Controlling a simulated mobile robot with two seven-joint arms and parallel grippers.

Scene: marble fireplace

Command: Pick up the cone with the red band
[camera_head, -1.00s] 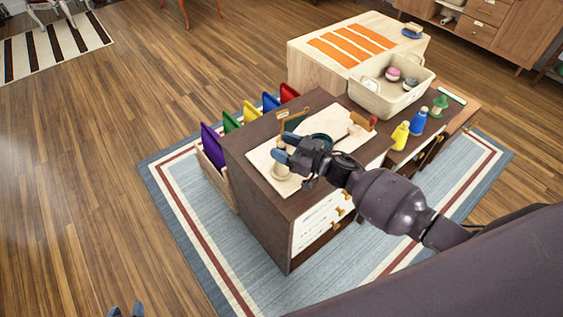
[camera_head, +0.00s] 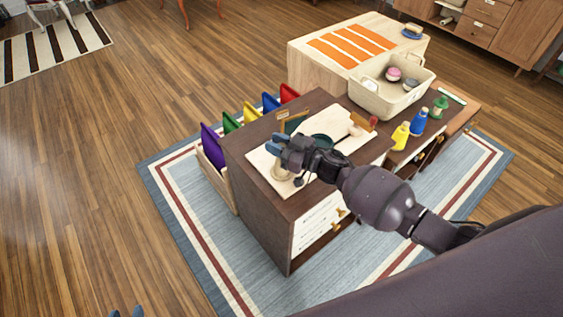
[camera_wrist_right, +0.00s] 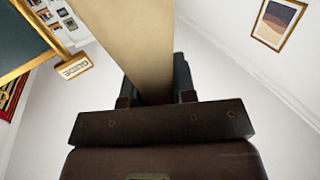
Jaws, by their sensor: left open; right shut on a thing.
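A pale wooden cone (camera_head: 280,173) stands on the light board (camera_head: 262,160) at the left of the dark cabinet top. My right gripper (camera_head: 275,145) is at the cone's upper part and shut on it. In the right wrist view the tan tapered body of the cone (camera_wrist_right: 142,45) runs between the fingers (camera_wrist_right: 155,88). I see no red band on the part that shows; the gripper hides some of it. I cannot tell whether its base touches the board.
Yellow (camera_head: 400,136), blue (camera_head: 418,122) and green (camera_head: 440,107) pieces stand to the right. A cream basket (camera_head: 375,107) is behind. Coloured folders (camera_head: 212,147) line the left side.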

